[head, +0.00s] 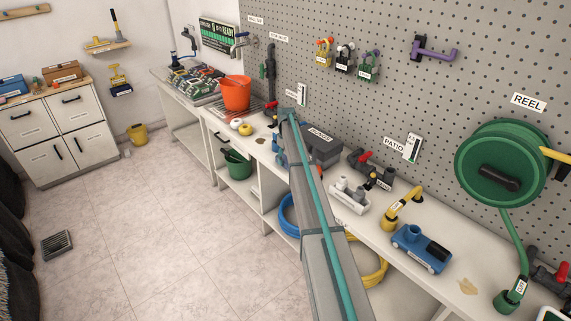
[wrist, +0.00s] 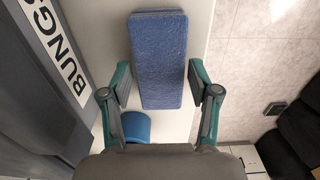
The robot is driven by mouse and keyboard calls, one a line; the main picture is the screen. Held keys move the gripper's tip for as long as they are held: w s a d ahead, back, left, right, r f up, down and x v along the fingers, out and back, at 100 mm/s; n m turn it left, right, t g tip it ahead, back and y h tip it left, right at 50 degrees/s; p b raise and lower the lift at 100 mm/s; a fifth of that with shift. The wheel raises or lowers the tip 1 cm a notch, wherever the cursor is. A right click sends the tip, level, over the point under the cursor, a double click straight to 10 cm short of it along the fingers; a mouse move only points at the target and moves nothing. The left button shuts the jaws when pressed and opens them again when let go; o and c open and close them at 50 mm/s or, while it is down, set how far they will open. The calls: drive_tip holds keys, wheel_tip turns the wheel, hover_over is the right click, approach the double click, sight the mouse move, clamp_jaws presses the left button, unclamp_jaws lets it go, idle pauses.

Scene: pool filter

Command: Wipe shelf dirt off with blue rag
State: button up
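A blue rag (wrist: 158,60), a thick rectangular pad with a rough surface, lies on the white shelf (wrist: 200,30) in the wrist view. My gripper (wrist: 160,88) is open, with one finger on each side of the rag and narrow gaps between. Whether the fingertips are level with the rag or above it, I cannot tell. In the head view my arm hides most of the rag area and the gripper. Tan-brown dirt shows on the shelf as one patch (head: 260,141) left of my arm and another (head: 467,286) at the front right.
A grey box labelled BUNGS (wrist: 50,55) stands close beside my gripper. A blue round object (wrist: 137,126) sits near the fingers. An orange bucket (head: 236,93), a blue device (head: 421,248), valves and a green reel (head: 500,165) crowd the shelf and pegboard. The tiled floor is open.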

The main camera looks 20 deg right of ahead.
sight(286, 160)
drive_tip(key=c, duration=0.8)
drive_tip(key=shift+r+p, duration=1.35)
drive_tip(key=shift+r, duration=2.2)
